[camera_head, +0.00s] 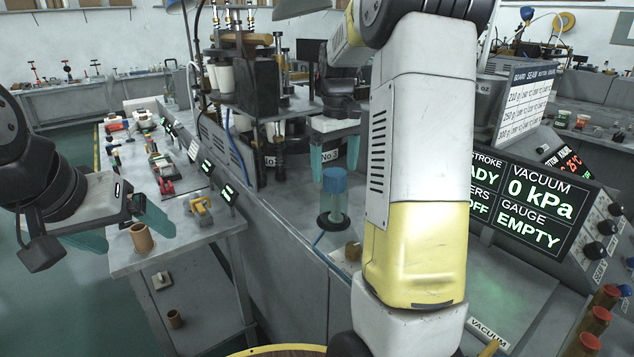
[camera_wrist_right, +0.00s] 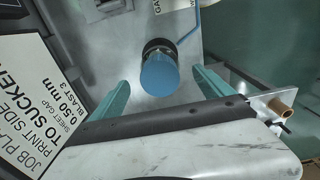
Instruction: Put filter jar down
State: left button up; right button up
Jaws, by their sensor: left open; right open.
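The filter jar (camera_head: 334,198) has a blue cap and a clear greenish body. It stands upright in a dark round base on the grey bench top. In the right wrist view its blue cap (camera_wrist_right: 160,76) lies between the two teal fingers, with a gap on each side. My right gripper (camera_head: 334,158) is open and empty close to the jar's cap; the head view does not clearly show its depth relative to the jar. My left gripper (camera_head: 122,226) is open and empty at the far left, near a brown cylinder.
The brown cylinder (camera_head: 142,238) stands on the side table's corner. A yellow item (camera_head: 201,211) and small displays are behind it. A display panel (camera_head: 530,205) reads vacuum 0 kPa and gauge empty. A blue hose (camera_head: 318,240) runs by the jar base. My right arm hides much of the bench.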

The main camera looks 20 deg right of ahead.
notch_tip(320, 180, up, 3)
jog(key=shift+r, duration=0.15)
jog(key=s+a+m+t, duration=0.1)
jog(key=s+a+t, duration=0.1)
jog(key=s+a, duration=0.2)
jog(key=s+a+r+m+t+y, duration=0.1)
jog(key=s+a+t, duration=0.1)
jog(key=s, duration=0.9)
jog(key=s+a+m+t+y, duration=0.1)
jog(key=s+a+t, duration=0.1)
jog(key=s+a, duration=0.3)
jog(key=shift+s+a+r, duration=0.2)
jog(key=shift+s+a, duration=0.15)
jog(key=shift+s, duration=0.9)
jog(key=shift+d, duration=0.1)
